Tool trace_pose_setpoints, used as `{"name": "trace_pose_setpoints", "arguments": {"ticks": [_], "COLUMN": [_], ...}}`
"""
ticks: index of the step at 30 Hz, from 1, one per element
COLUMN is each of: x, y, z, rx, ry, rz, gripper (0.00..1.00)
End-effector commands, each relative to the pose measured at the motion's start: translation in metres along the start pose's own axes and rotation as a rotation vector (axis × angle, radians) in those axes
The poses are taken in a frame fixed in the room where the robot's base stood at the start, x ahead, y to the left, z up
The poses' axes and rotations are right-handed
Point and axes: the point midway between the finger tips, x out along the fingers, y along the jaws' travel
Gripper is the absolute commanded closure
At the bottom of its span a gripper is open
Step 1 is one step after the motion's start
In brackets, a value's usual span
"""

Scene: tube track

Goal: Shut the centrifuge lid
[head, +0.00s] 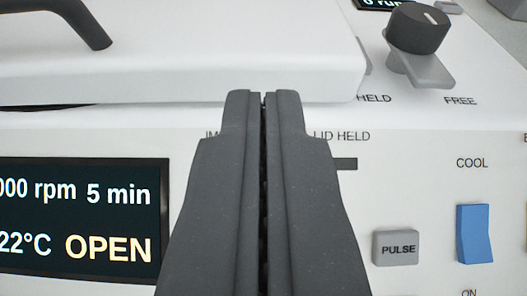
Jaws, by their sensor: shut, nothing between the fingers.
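The centrifuge lid (200,60) is white and fills the upper left of the head view, with a dark handle (82,22) on top. A thin dark gap shows under its front edge at the left. The centrifuge body (430,140) is white. Its display (82,218) reads "OPEN". My gripper (264,94) is shut and empty, pointing away from the camera. Its fingertips overlap the lid's front edge in the picture; I cannot tell whether they touch it.
A dark knob on a grey lever (419,30) stands at the upper right, between labels "HELD" and "FREE". A grey PULSE button (397,248) and a blue COOL switch (475,234) sit at the lower right. My fingers hide part of the front panel.

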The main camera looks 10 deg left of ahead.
Motion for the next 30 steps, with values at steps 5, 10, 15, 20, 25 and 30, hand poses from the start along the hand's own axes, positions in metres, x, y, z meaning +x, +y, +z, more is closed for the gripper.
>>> {"name": "trace_pose_setpoints", "arguments": {"ticks": [5, 10, 15, 20, 25, 30], "x": [-0.006, -0.012, -0.017, -0.018, -0.02, -0.034], "y": [0.0, 0.0, 0.0, 0.0, 0.007, 0.028], "z": [0.006, 0.011, 0.011, 0.011, -0.012, -0.089], "rx": [-0.001, -0.001, -0.002, -0.002, -0.009, -0.021], "ry": [0.011, 0.007, 0.008, 0.008, 0.009, 0.001], "rz": [0.001, 0.0, 0.0, 0.0, 0.014, 0.061], "gripper": [1.0, 1.0, 1.0, 1.0, 1.0, 1.0]}}
